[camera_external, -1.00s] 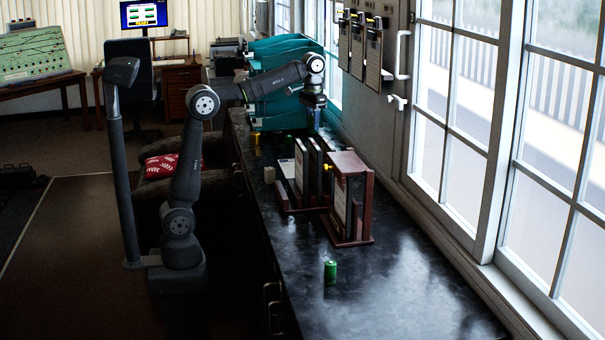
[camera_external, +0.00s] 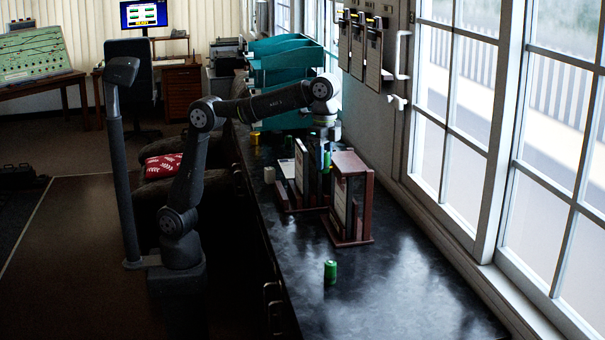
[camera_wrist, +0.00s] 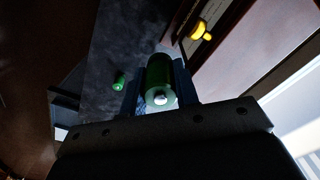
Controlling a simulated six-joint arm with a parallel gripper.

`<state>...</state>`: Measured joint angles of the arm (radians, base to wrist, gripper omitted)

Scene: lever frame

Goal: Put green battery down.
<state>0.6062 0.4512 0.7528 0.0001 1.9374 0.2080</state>
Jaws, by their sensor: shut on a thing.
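My gripper (camera_external: 327,148) is shut on a green battery (camera_wrist: 159,78), held upright between the two fingers with its end toward the wrist camera. In the external view the held battery (camera_external: 327,160) shows above the counter, behind the dark wooden lever frame (camera_external: 351,205). Another green battery (camera_external: 330,272) stands on the counter at the front. A further small green one (camera_external: 288,142) stands at the back near the teal trays. One loose green battery (camera_wrist: 119,82) also shows in the wrist view; I cannot tell which it is.
A second wooden rack (camera_external: 299,180) stands left of the lever frame. A beige block (camera_external: 269,174) and a yellow cylinder (camera_external: 254,138) sit by the counter's left edge. Teal trays (camera_external: 285,80) stand behind. The front counter is mostly clear. A yellow knob (camera_wrist: 199,30) shows in the wrist view.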

